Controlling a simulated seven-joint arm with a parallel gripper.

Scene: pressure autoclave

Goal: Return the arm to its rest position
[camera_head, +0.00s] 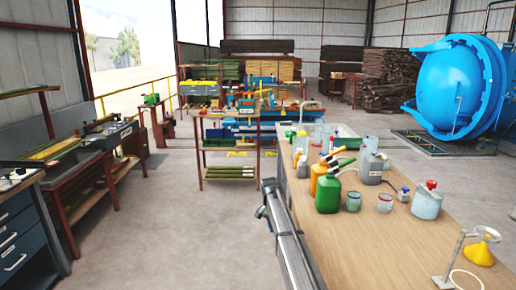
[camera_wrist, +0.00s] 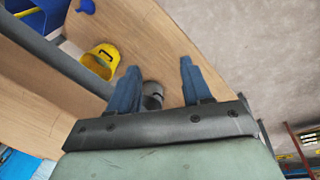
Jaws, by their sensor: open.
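In the wrist view my gripper (camera_wrist: 159,68) shows two blue fingers spread wide apart. Nothing is held between the fingertips. A small grey cylindrical thing (camera_wrist: 152,95) shows between the fingers near their base; I cannot tell its distance from them. Beyond the fingers is a wooden bench top (camera_wrist: 155,35). My gripper cannot be made out in the head view, so its height over the bench is unclear.
The long bench (camera_head: 340,235) carries a green jug (camera_head: 328,194), an orange jug (camera_head: 317,178), several other vessels and a yellow funnel (camera_head: 481,252) on a stand. A yellow vessel (camera_wrist: 100,62) is left of the fingers. The blue autoclave (camera_head: 452,88) stands back right. Floor (camera_head: 190,235) left is clear.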

